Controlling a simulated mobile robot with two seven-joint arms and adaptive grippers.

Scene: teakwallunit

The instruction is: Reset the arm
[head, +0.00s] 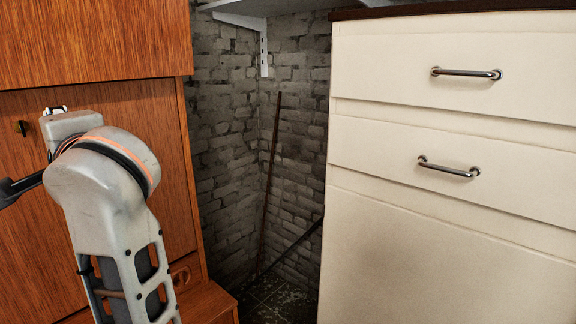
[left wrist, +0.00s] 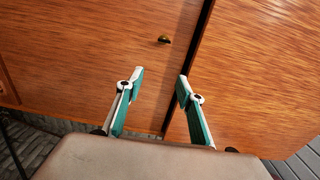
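My left arm (head: 105,200) stands in front of the wooden wall unit at the left of the head view. In the left wrist view, my left gripper (left wrist: 159,80) has its two fingers apart with nothing between them. It faces the wooden front of the wall unit (left wrist: 90,40). A small brass knob (left wrist: 164,39) sits on that front, just beyond the fingertips in the picture. In the head view, most of the left gripper is hidden by the arm. My right arm and gripper are in neither view.
A cream cabinet (head: 430,210) with metal handles stands at the right. Between it and the wooden wall unit (head: 110,40) is a narrow gap with a brick wall (head: 225,130) and a leaning rod (head: 270,165). A white shelf (head: 250,8) hangs above the gap.

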